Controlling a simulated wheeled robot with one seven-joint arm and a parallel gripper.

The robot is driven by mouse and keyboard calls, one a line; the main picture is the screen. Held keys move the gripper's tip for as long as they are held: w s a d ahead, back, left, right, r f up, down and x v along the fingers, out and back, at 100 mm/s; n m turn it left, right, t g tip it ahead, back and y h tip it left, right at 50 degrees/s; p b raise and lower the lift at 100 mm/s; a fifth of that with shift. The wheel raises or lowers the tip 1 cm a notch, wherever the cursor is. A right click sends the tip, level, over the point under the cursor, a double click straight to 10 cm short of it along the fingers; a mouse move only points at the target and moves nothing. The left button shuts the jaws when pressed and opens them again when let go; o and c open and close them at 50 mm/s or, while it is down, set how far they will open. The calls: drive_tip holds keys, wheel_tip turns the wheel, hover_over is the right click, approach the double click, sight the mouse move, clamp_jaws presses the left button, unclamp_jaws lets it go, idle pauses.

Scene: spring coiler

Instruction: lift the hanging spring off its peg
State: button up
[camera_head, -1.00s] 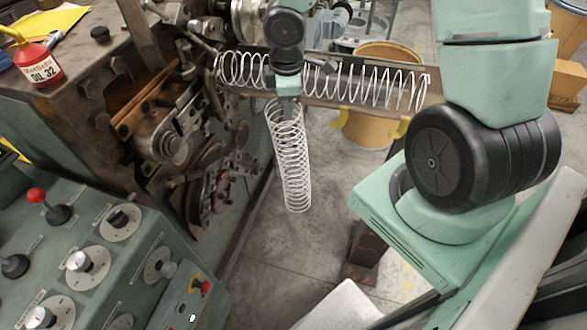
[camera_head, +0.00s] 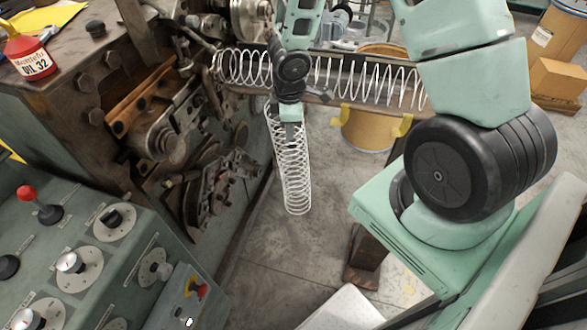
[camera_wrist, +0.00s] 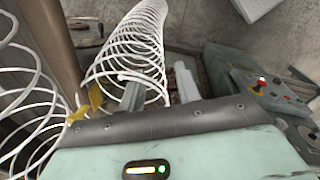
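The hanging spring (camera_head: 297,185) is a long white wire coil that hangs nearly upright below the trough, left of two yellow hooks (camera_head: 345,116). My gripper (camera_head: 292,132) points down at its upper end and covers its top, so its peg is hidden in the head view. In the wrist view the spring (camera_wrist: 140,35) runs away from my gripper (camera_wrist: 158,92). The two fingers are apart. The left finger overlaps the near coils and seems to be inside them; the right finger is beside the coil. I cannot tell whether either touches the wire.
A second white spring (camera_head: 375,85) lies along the brown trough (camera_head: 318,98) just above, behind my arm. The coiler machine (camera_head: 160,140) stands close on the left, with a control panel (camera_head: 95,255) in front of it. A tan drum (camera_head: 372,130) stands behind. The floor below is clear.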

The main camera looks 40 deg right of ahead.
clamp_jaws()
drive_tip(key=shift+r, duration=0.15)
